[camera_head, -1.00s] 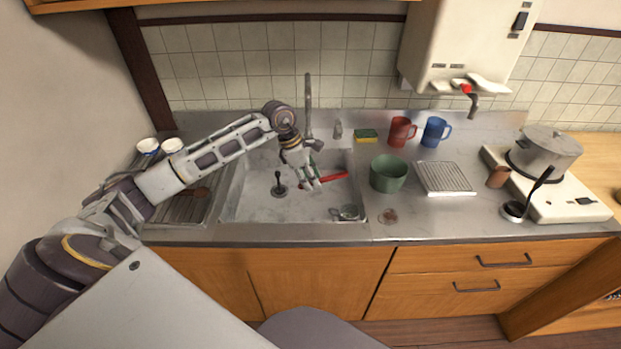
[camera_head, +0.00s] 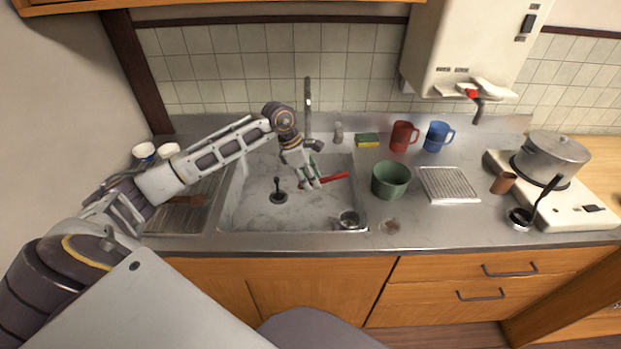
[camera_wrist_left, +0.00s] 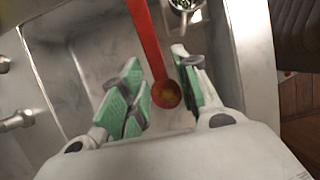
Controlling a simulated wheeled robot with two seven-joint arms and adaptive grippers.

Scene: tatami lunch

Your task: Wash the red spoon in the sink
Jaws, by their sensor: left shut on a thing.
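The red spoon (camera_head: 334,179) is in the sink (camera_head: 232,205), its handle pointing right in the head view. My left gripper (camera_head: 311,184) is low over the middle of the sink and shut on the spoon. In the left wrist view the spoon's bowl (camera_wrist_left: 167,95) is between the green-padded fingers (camera_wrist_left: 160,92), with a yellowish smear inside it. Its handle (camera_wrist_left: 145,35) runs away past the fingertips. The tall metal faucet (camera_head: 308,95) stands behind the gripper; no water stream is visible. My right gripper is out of view.
A black-knobbed drain plug (camera_head: 278,193) and a small metal vessel (camera_head: 348,220) are in the sink. A green bowl (camera_head: 390,181) stands close to its right edge. A sponge (camera_head: 367,140), a red mug (camera_head: 403,136) and a blue mug (camera_head: 437,136) stand behind.

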